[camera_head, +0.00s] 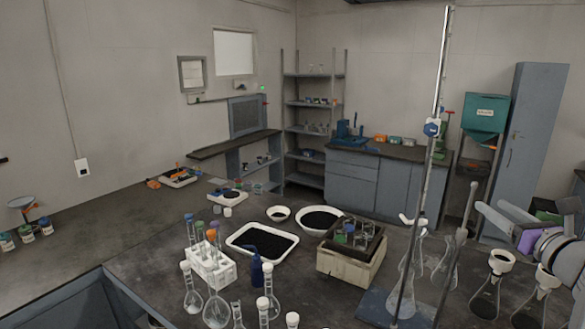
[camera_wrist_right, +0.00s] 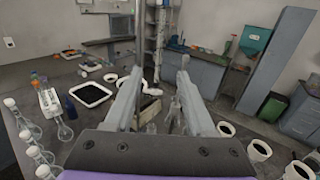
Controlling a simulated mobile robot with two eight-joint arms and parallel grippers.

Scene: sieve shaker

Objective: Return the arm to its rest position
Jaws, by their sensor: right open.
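My right gripper (camera_head: 482,207) is at the right side in the head view, raised above the dark bench near the glass flasks. In the wrist view its two grey fingers (camera_wrist_right: 160,76) stand apart with nothing held between them. The tall burette stand (camera_head: 438,90) shows beyond the fingers in the wrist view. Part of my right arm is cut off by the right edge of the head view. My left arm and gripper are in neither view.
Conical flasks (camera_head: 487,298) with pale collars stand below and beside my right gripper. A cream box with a dark top (camera_head: 345,268) stands left of the burette. A white tray of black grains (camera_head: 236,246) and a tube rack (camera_head: 212,268) stand further left. A tall grey cabinet (camera_head: 520,150) stands behind.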

